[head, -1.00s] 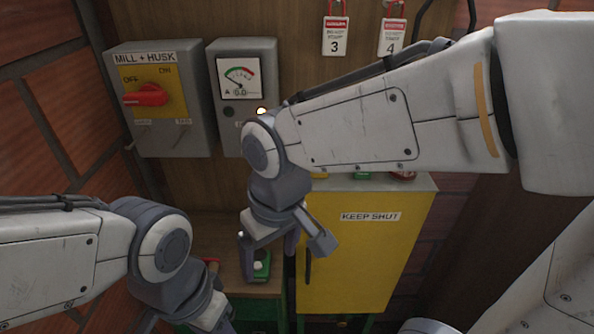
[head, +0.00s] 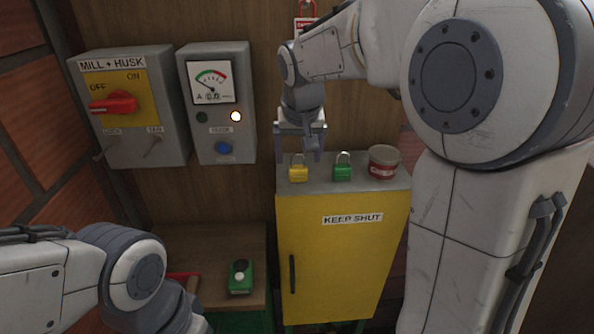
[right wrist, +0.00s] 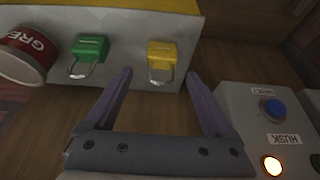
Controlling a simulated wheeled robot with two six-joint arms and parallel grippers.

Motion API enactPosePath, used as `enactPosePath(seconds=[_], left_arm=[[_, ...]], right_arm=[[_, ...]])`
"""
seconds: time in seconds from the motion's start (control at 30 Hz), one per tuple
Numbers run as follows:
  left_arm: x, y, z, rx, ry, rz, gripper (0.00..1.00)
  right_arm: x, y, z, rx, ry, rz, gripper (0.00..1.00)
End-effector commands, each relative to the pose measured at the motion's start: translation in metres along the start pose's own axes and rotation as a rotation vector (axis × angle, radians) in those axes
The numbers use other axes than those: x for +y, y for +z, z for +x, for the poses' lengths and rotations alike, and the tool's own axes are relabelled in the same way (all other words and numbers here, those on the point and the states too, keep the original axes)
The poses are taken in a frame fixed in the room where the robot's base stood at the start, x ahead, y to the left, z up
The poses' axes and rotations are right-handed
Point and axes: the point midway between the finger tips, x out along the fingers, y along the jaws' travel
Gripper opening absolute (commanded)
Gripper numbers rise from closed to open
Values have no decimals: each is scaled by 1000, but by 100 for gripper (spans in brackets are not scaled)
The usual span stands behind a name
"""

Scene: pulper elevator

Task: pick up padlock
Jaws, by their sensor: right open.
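A yellow padlock (head: 298,174) stands on top of the yellow cabinet, near its left end, shackle up. A green padlock (head: 343,172) stands to its right. My right gripper (head: 300,154) is open and empty, just above and behind the yellow padlock. In the right wrist view, the yellow padlock (right wrist: 161,58) shows between and beyond the open fingertips (right wrist: 158,75), apart from them. The green padlock (right wrist: 89,53) is left of the fingers there. My left arm is at the lower left in the head view, its fingers out of frame.
A red tin (head: 383,163) stands right of the green padlock on the cabinet (head: 340,262). A meter box (head: 217,115) and a switch box (head: 130,120) hang on the wall to the left. A green device (head: 240,276) lies on the low wooden bench (head: 214,250).

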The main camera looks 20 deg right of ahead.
Motion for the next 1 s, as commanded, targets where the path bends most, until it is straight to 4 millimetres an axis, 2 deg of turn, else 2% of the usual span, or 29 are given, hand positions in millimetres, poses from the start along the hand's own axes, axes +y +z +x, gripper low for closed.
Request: enactPosePath(seconds=[0.1,0.23,0.53,0.57,0.7,0.77,0.8,1.0], left_arm=[[1,0,-10,0,0,0,50],[1,-1,-12,0,0,0,50],[1,-1,-12,0,0,0,50],[1,-1,-12,0,0,0,50],[1,-1,-12,0,0,0,50],[1,-1,-12,0,0,0,50],[1,-1,-12,0,0,0,50],[1,-1,-12,0,0,0,50]], right_arm=[[-1,2,18,-7,3,-1,88],[-1,2,36,-5,2,0,88],[-1,2,44,-1,0,0,88],[-1,2,44,-1,0,0,84],[-1,2,44,-1,0,0,30],[-2,2,44,-1,0,-1,7],[-2,2,44,-1,0,-1,0],[-2,2,43,0,0,-1,0]])
